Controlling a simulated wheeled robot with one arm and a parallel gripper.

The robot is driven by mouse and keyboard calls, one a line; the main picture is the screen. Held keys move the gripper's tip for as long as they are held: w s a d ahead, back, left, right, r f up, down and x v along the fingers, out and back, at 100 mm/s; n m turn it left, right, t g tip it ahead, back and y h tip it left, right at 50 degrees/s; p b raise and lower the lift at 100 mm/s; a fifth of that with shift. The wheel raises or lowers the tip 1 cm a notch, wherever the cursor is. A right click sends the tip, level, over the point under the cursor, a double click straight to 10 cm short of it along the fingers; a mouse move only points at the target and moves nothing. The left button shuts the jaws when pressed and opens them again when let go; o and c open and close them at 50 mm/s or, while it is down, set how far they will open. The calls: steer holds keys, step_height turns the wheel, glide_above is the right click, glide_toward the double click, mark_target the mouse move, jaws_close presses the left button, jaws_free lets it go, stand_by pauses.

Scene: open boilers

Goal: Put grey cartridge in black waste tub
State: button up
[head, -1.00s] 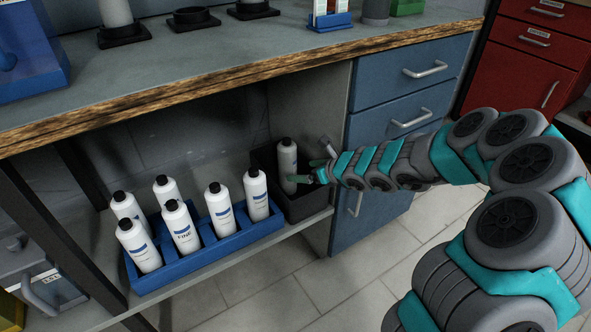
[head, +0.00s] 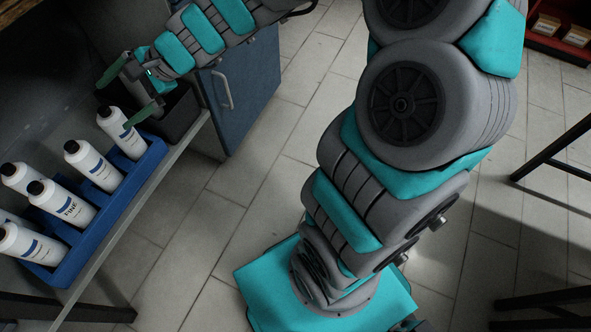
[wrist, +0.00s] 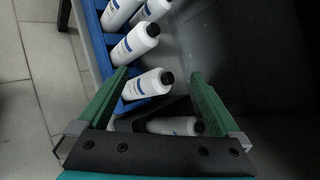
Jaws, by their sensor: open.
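The black waste tub (head: 180,113) stands on the low shelf at the end of the blue rack. In the wrist view its dark rim (wrist: 150,110) shows between my fingers. A pale cartridge with a dark cap (wrist: 175,125) shows behind that rim, apparently inside the tub and partly hidden by my gripper's base; in the head view it is hidden. My gripper (head: 111,107) is open, its green fingers spread and empty, above the tub and the near end of the rack. It also shows in the wrist view (wrist: 158,76).
A blue rack (head: 113,207) holds several white bottles (head: 93,165) beside the tub. The tiled floor (head: 210,240) in front is clear except for my base. Dark stool or table legs (head: 550,150) stand at right.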

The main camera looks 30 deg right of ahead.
steer(key=s+d+n+g+h, duration=0.1)
steer(key=s+n+g+h, duration=0.15)
steer(key=s+n, duration=0.55)
steer(key=s+d+f+n+g+h, duration=0.2)
steer(key=s+d+h, duration=0.2)
steer(key=s+d, duration=0.6)
steer(key=s+d+f+n+g+h, duration=0.1)
steer(key=s+d+f+n+h, duration=0.1)
steer(key=s+d, duration=0.8)
steer(key=shift+s+d+n+g+h, duration=0.3)
steer(key=shift+s+n+h, duration=0.35)
steer(key=shift+h, duration=0.5)
steer(key=shift+s+a+r, duration=0.1)
